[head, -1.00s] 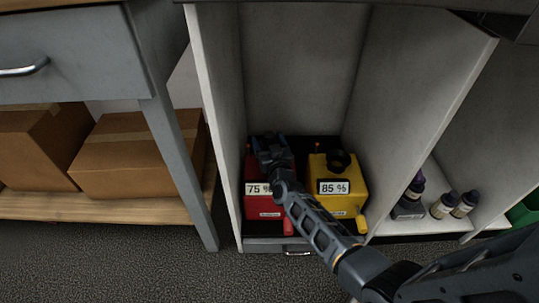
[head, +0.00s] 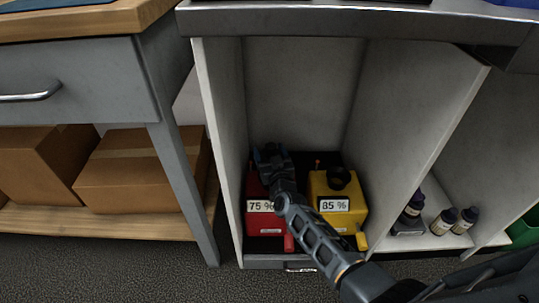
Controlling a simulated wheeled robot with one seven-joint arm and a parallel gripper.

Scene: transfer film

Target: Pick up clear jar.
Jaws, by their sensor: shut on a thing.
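No clear jar can be made out in the head view. My gripper (head: 268,156) is low inside the open cabinet bay, at the top of a red container (head: 262,225) with a white "75 %" label. The gripper is shut at the container's top. My wrist hides the exact contact and the red container's cap. A yellow container (head: 338,223) with an "85 %" label and a black cap stands upright just to the right. Both containers stand on the dark bay floor.
White panels (head: 222,150) close the bay on the left and right. A grey worktop (head: 350,22) overhangs it. Several small dark-capped bottles (head: 442,222) stand in the bay to the right. Cardboard boxes (head: 145,175) lie on the shelf at left.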

